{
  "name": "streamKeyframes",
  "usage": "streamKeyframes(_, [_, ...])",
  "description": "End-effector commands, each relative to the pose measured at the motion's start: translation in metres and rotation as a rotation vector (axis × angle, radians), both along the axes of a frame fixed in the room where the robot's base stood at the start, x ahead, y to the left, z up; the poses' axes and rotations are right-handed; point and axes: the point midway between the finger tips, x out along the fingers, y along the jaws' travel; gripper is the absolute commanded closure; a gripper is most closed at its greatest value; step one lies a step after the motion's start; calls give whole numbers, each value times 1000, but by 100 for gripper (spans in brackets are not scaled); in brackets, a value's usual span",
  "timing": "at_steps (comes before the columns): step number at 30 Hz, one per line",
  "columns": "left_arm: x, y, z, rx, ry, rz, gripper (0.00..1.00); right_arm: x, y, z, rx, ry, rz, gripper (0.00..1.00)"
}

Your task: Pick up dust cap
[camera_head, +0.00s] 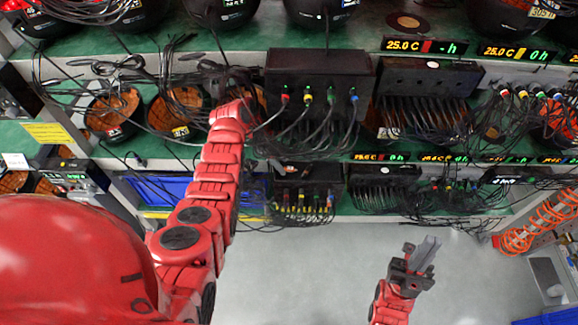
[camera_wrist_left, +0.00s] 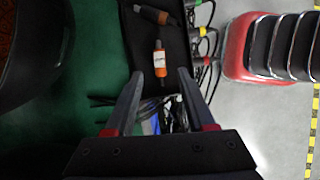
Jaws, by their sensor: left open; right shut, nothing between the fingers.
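In the left wrist view, a small cylindrical piece with an orange body and a white label (camera_wrist_left: 160,62) lies in a dark tray or box (camera_wrist_left: 177,45). A second dark piece with an orange-brown end (camera_wrist_left: 155,15) lies above it. I cannot tell for certain which is the dust cap. My left gripper (camera_wrist_left: 158,97) is open, its fingers pointing toward the labelled piece, with nothing held. In the head view my left arm reaches to the rack and its fingertips are hidden. My right gripper (camera_head: 425,252) is shut and empty over the grey floor.
A black box with coloured plugs (camera_head: 318,75) stands on the green shelf (camera_head: 255,38). Loose cables and cable baskets (camera_head: 112,115) crowd the shelves around my left arm. An orange coiled hose (camera_head: 540,222) is at right. The floor (camera_head: 320,275) is clear.

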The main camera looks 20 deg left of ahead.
Motion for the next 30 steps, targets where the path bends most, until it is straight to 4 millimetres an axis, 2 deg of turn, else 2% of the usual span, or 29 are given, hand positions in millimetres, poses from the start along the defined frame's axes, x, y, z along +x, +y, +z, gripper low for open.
streamKeyframes(6, [1, -4, -10, 1, -2, 0, 45, 0, 0, 3, 0, 0, 0, 100])
streamKeyframes(12, [1, -4, -10, 2, -3, 0, 45, 0, 0, 3, 0, 0, 0, 100])
streamKeyframes(21, [1, -4, -10, 2, -3, 0, 99, 0, 0, 3, 0, 0, 0, 100])
streamKeyframes(30, [1, -4, -10, 2, -3, 0, 100, 0, 0, 3, 0, 0, 0, 100])
